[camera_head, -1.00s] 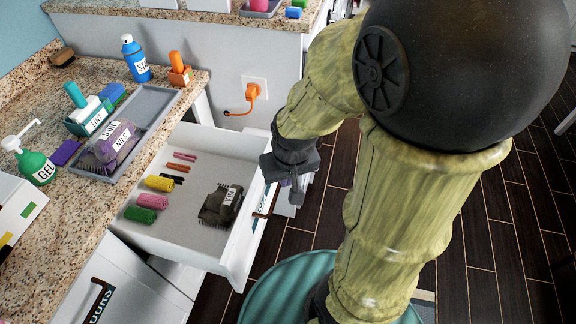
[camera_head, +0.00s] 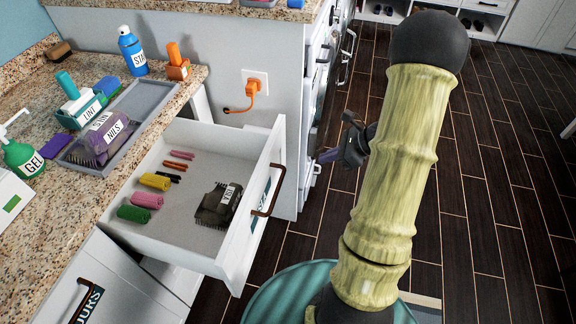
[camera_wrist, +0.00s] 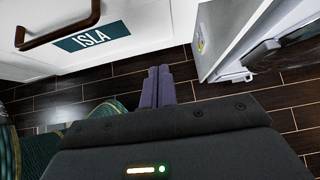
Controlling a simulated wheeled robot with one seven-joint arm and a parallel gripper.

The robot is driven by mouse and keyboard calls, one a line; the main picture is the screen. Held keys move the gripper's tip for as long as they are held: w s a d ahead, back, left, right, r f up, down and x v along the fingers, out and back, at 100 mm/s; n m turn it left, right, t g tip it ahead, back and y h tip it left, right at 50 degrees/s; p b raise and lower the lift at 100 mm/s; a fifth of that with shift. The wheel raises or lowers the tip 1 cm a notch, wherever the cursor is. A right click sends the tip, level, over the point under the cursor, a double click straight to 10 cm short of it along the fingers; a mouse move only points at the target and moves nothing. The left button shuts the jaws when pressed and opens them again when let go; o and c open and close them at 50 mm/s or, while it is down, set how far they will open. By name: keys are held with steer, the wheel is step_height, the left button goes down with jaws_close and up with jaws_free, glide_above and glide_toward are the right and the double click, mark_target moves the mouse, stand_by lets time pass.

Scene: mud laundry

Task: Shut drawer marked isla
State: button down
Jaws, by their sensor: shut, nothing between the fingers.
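The drawer (camera_head: 240,250) stands pulled out from under the counter, with its inside in plain view. In the wrist view its white front (camera_wrist: 150,25) carries a teal label (camera_wrist: 92,37) reading ISLA and a dark bronze handle (camera_wrist: 62,22). The handle (camera_head: 268,192) also shows edge-on in the head view. My gripper (camera_head: 328,156) is to the right of the drawer front, apart from it, above the floor. In the wrist view its purple-grey fingers (camera_wrist: 158,87) are together and empty, clear of the front and handle.
The counter (camera_head: 80,195) bears bottles and a grey tray (camera_head: 150,105). An orange plug (camera_head: 252,88) sits in the wall socket. Dark wooden floor (camera_head: 500,200) is open at the right.

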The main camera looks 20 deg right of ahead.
steer(key=shift+a, duration=0.1)
steer(key=w+a+r+b+x, duration=0.1)
steer(key=r+x, duration=0.1)
steer(key=x, duration=1.1)
steer(key=shift+a+b, duration=0.25)
steer(key=shift+b, duration=0.1)
